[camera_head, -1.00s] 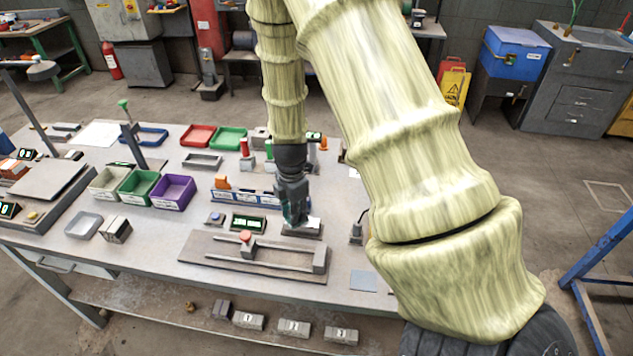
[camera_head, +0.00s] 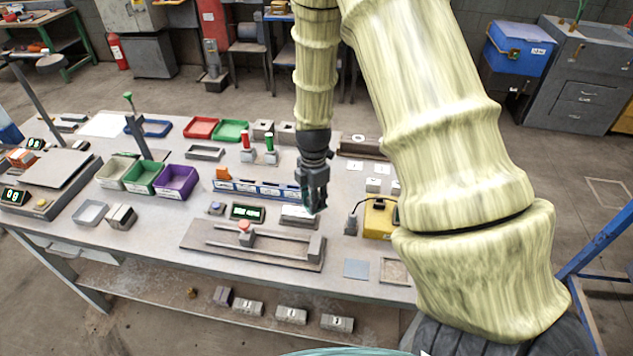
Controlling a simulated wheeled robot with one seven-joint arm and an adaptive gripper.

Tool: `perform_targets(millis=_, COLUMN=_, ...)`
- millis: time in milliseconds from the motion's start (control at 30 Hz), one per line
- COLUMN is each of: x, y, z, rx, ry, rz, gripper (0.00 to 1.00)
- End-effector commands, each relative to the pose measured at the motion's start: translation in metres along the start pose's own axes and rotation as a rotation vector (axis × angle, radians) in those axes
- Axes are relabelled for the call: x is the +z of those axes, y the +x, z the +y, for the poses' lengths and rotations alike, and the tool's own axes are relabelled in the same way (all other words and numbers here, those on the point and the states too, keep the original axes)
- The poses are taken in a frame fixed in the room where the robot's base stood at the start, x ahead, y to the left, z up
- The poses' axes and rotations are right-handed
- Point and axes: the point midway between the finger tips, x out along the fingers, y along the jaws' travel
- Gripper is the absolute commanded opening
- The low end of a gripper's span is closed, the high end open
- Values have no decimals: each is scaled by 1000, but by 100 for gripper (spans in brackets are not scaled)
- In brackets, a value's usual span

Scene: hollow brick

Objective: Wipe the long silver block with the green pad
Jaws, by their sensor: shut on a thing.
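My gripper (camera_head: 315,207) points down over the right half of the table. It is shut on a small dark green thing at its fingertips, which looks like the green pad; the fingers hide most of it. A low silver block with a pale top (camera_head: 293,213), which may be the long silver block, lies just left of and below the fingertips. The gripper is at its right end; I cannot tell whether the pad touches it.
A rail fixture with a red knob (camera_head: 245,226) lies in front. A green-lit display (camera_head: 247,212) stands left of the block. A blue rack (camera_head: 265,189) is behind, a yellow box (camera_head: 380,219) to the right. Coloured bins, including a purple one (camera_head: 177,182), stand at left.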

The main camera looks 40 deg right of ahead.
Motion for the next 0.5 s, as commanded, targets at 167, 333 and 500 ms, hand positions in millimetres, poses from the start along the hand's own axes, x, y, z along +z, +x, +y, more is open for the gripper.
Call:
perform_targets(millis=167, x=-5, y=-20, z=3, rx=1, ry=-7, rz=0, gripper=7)
perform_targets(millis=333, x=-6, y=-36, z=4, rx=1, ry=-8, rz=0, gripper=7)
perform_targets(millis=500, x=-8, y=-49, z=4, rx=1, ry=-11, rz=0, gripper=7)
